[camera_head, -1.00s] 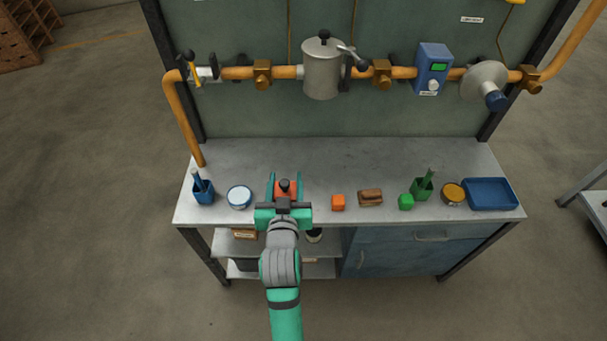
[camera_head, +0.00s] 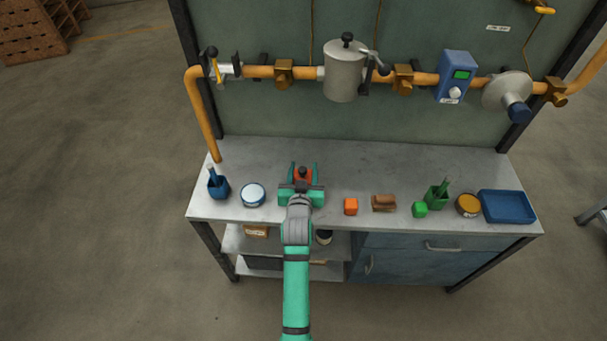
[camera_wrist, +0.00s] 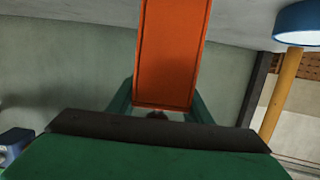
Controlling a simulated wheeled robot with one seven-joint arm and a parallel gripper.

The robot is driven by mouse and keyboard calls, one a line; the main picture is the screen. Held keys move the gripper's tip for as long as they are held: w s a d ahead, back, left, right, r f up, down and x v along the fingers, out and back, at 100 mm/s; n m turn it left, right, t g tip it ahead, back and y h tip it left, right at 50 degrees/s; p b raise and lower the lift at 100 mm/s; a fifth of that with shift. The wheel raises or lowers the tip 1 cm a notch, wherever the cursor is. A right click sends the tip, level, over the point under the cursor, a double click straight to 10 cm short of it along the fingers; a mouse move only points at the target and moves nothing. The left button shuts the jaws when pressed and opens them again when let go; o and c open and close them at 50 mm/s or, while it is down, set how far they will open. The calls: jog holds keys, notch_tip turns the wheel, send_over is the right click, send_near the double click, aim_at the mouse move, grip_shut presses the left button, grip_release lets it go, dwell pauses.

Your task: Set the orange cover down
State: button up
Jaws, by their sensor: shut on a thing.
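The orange cover (camera_head: 303,181) has a dark knob on top. It is held between the two green fingers of my gripper (camera_head: 303,170), over the left-middle part of the grey workbench (camera_head: 380,160). In the wrist view the orange cover (camera_wrist: 170,55) is a large upright block between the fingers of my gripper (camera_wrist: 160,102). My gripper is shut on it. Whether its underside touches the bench top is hidden in the head view and cannot be told from the wrist view.
Left of my gripper stand a round tin (camera_head: 253,194) and a blue holder (camera_head: 218,187). The bench behind is clear up to the wall.

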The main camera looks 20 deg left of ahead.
jog(key=shift+f, duration=1.15)
jog(key=shift+f, duration=0.1)
jog(key=o, duration=1.2)
